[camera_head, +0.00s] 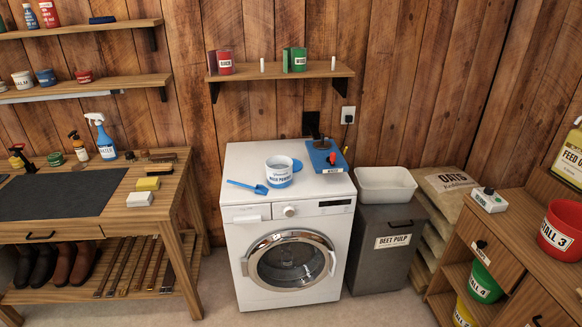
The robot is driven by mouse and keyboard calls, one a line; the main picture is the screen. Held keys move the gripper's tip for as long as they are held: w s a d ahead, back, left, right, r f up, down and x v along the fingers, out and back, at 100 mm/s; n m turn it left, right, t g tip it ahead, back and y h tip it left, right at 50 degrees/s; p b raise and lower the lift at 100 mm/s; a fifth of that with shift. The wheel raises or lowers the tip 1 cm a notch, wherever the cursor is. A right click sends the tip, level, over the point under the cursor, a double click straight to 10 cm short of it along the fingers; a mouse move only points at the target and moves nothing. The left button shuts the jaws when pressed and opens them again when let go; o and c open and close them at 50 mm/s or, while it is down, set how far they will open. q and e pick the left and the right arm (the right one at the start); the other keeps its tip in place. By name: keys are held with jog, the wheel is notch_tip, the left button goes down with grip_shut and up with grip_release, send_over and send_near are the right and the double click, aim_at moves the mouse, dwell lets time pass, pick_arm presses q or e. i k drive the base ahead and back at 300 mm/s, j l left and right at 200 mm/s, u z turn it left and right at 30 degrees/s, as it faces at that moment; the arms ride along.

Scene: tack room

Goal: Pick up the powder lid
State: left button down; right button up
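A white tub with a blue label reading something like wash powder (279,172) stands on top of the white washing machine (240,160). Its top looks open, with white inside. A round blue piece (297,165), which looks like the powder lid, shows just behind and to the right of the tub; the tub hides part of it. A blue scoop (248,187) lies on the machine to the left of the tub. Neither of my grippers is in view.
A blue board (327,158) with small items lies right of the tub. A white basin (385,183) sits on the grey beet pulp bin (384,245). A workbench (130,206) stands left, a wooden cabinet (520,232) right. The machine top's front is mostly clear.

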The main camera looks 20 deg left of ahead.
aim_at(297, 166)
jog(key=i+j+u, duration=0.1)
jog(key=i, duration=0.85)
jog(key=i+j+u, duration=0.1)
jog(key=i+j, duration=0.15)
jog(key=i, duration=0.75)
